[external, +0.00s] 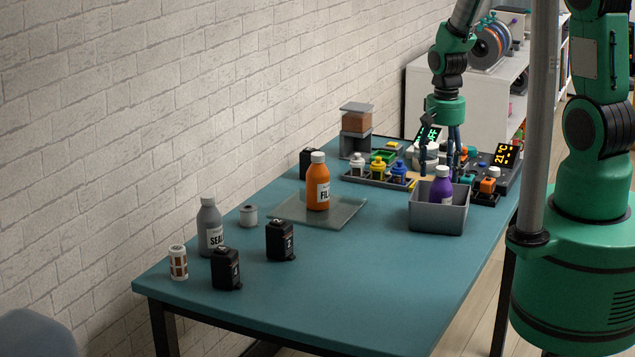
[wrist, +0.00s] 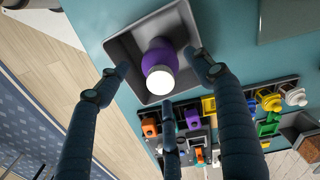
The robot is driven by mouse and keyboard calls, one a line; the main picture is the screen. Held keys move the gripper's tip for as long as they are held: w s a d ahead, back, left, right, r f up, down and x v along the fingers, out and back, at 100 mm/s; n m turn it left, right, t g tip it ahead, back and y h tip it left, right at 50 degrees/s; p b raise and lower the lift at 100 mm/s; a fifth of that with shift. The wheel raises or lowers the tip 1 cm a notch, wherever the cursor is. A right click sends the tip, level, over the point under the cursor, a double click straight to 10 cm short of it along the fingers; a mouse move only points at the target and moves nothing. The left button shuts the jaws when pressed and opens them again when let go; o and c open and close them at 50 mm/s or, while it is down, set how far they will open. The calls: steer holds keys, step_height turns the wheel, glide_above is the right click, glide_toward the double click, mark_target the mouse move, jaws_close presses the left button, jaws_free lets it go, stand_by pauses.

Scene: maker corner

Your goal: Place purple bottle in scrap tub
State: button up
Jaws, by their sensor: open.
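The purple bottle (external: 441,188) with a white cap stands inside the grey scrap tub (external: 436,219) near the right edge of the table. In the wrist view the bottle (wrist: 163,58) is inside the tub (wrist: 124,45), with its white cap towards the camera. My gripper (external: 438,165) is above and behind the tub. In the wrist view its fingers (wrist: 160,75) are spread on both sides of the bottle, with a gap to it. My gripper is open and holds nothing. The bottle's base is hidden by the tub wall.
An orange bottle (external: 318,184) stands on a clear plate (external: 345,213). A grey bottle (external: 210,228) and black boxes (external: 280,240) are at the front left. Organisers and electronics (external: 378,170) crowd the back. The table's front middle (external: 350,290) is clear.

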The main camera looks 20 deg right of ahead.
steer(key=shift+r, duration=1.05)
steer(key=shift+w+d+r, duration=0.1)
steer(key=shift+r, duration=0.35)
steer(key=s+d+r+n+t, duration=0.1)
steer(key=s+d+r, duration=0.15)
steer(key=r, duration=0.95)
steer(key=s+d+r+n+t, duration=0.1)
steer(key=s+d+r+t, duration=0.15)
steer(key=r, duration=0.95)
steer(key=s+d+r+t, duration=0.1)
steer(key=s+d+r, duration=0.1)
steer(key=s+r, duration=0.5)
steer(key=s+d+r+n+t, duration=0.1)
steer(key=s+d+r, duration=0.1)
steer(key=s+r, duration=0.5)
steer(key=s, duration=0.2)
steer(key=shift+s+n, duration=0.3)
steer(key=shift+s, duration=0.1)
